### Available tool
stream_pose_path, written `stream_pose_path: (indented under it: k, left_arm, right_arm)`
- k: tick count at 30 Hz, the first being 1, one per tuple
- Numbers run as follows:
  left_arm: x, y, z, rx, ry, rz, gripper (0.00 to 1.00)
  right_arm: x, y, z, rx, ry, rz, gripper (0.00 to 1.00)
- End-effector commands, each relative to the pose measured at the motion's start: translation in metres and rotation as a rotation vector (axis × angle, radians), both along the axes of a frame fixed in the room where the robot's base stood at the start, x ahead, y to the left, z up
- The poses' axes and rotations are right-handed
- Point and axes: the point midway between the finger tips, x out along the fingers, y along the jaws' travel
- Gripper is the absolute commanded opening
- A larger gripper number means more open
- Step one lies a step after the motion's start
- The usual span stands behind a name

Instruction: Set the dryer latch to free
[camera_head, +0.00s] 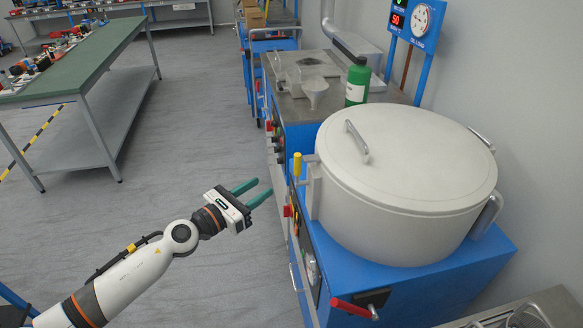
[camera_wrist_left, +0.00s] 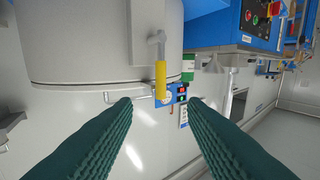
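The dryer is a white drum (camera_head: 390,225) with a domed lid (camera_head: 400,160) on a blue base; the lid appears closed. A yellow-gripped lever (camera_head: 297,166), apparently the latch, stands upright on a grey bracket at the drum's left side. It also shows in the left wrist view as a yellow grip (camera_wrist_left: 160,82) on a grey arm. My left gripper (camera_head: 264,188) is open and empty, left of the lever and apart from it. In the left wrist view the yellow grip lies between the two teal fingers (camera_wrist_left: 159,102), beyond their tips. My right gripper is out of view.
A red-handled lever (camera_head: 352,308) sticks out low on the blue base (camera_head: 425,285). Behind the drum are a green bottle (camera_head: 357,82), a funnel (camera_head: 314,92) and a gauge panel (camera_head: 415,22). A green-topped bench (camera_head: 85,60) stands left; the floor between is clear.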

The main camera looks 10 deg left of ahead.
Motion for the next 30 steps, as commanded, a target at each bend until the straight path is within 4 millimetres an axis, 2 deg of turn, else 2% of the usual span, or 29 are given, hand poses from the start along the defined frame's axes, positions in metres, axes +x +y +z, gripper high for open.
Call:
stream_pose_path:
  k: [7, 12, 18, 22, 30]
  left_arm:
    - [0.031, -0.026, 0.003, -0.001, -0.004, -0.001, 0.39]
    - [0.059, -0.047, 0.002, -0.004, -0.002, 0.001, 0.39]
    - [0.082, -0.065, 0.000, -0.004, 0.000, 0.002, 0.39]
    - [0.089, -0.070, 0.000, -0.001, 0.000, 0.001, 0.39]
    - [0.091, -0.072, 0.000, -0.002, 0.000, 0.001, 0.39]
  right_arm:
    - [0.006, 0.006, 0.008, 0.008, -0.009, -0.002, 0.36]
    - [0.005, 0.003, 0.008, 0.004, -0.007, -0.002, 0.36]
    - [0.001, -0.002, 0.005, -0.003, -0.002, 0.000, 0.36]
    - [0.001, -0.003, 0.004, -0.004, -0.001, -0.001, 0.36]
    - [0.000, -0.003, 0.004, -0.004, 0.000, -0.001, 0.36]
